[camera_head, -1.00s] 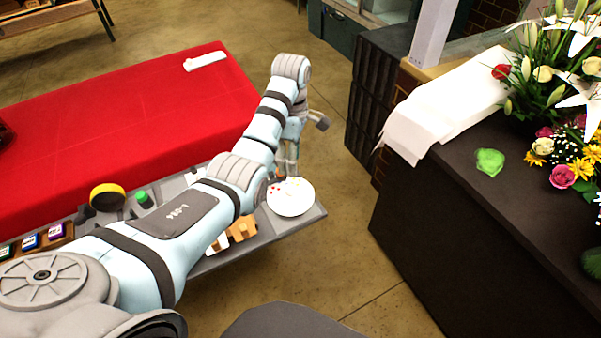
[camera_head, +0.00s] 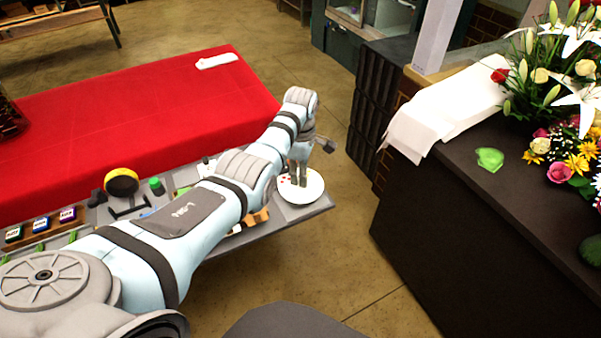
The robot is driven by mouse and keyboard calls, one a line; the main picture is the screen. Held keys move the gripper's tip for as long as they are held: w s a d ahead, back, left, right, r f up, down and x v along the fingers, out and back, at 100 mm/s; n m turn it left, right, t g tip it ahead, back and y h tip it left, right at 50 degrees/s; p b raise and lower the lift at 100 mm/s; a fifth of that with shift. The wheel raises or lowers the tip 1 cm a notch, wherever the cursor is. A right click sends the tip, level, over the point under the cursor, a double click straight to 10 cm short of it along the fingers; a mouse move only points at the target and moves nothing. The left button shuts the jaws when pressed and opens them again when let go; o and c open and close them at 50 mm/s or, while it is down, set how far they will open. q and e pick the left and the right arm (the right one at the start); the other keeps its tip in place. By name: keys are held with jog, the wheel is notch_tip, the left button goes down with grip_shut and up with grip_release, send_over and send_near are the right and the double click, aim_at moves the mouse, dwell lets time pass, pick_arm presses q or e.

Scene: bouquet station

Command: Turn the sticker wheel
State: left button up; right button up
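The sticker wheel (camera_head: 312,189) is a white round disc with small red marks showing at its left. It sits at the right end of the grey tray. My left gripper (camera_head: 298,185) points down over the wheel, its fingertips in front of or on the disc's middle. Whether they touch it cannot be told. Two dark slim fingers stand close together; whether they are shut or slightly apart is unclear. They hide part of the wheel's face. My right gripper is not in view.
The grey tray (camera_head: 300,215) holds a yellow-and-black roll (camera_head: 121,182), a green-capped item (camera_head: 156,187) and small coloured boxes (camera_head: 41,224). The red-covered table (camera_head: 130,120) lies behind. A dark counter (camera_head: 470,200) with flowers stands right, across open floor.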

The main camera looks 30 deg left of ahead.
pick_arm(q)
jog(key=shift+s+f, duration=0.15)
grip_shut()
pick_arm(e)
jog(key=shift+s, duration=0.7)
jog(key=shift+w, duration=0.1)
pick_arm(q)
jog(key=shift+d, duration=0.1)
jog(key=shift+s+m+p, duration=0.1)
jog(key=shift+m+p, duration=0.5)
jog(key=shift+m, duration=0.4)
jog(key=m+p, duration=0.1)
jog(key=m, duration=0.8)
jog(key=shift+f+p, duration=0.1)
jog(key=shift+p, duration=0.3)
jog(key=m, duration=0.5)
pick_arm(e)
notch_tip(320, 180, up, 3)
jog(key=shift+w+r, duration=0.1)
pick_arm(q)
jog(key=shift+m, duration=0.3)
